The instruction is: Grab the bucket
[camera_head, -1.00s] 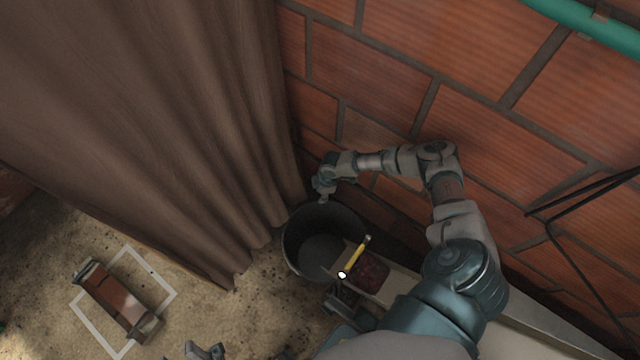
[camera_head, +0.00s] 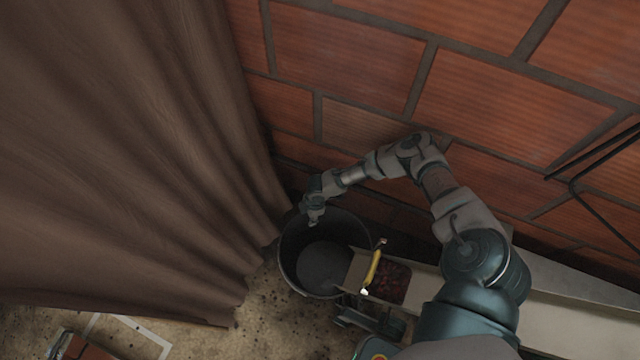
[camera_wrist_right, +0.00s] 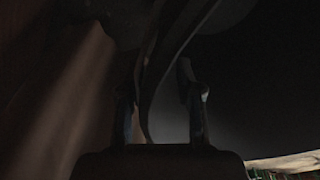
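A round dark grey bucket (camera_head: 318,266) stands on the ground between the curtain and the brick wall. It looks empty inside. My right gripper (camera_head: 313,214) reaches down to the bucket's far-left rim. In the right wrist view, the two fingers of my right gripper (camera_wrist_right: 162,105) stand apart, with a thin curved edge, apparently the bucket's rim (camera_wrist_right: 148,95), between them. That view is dark, and I cannot see firm contact on both sides. My left gripper is not in view.
A brown curtain (camera_head: 130,150) hangs close on the left. A brick wall (camera_head: 350,60) stands behind. A pale chute (camera_head: 425,285) carrying reddish contents (camera_head: 392,283) and a yellow-handled tool (camera_head: 372,272) ends over the bucket's right side. Bare ground (camera_head: 275,315) lies in front.

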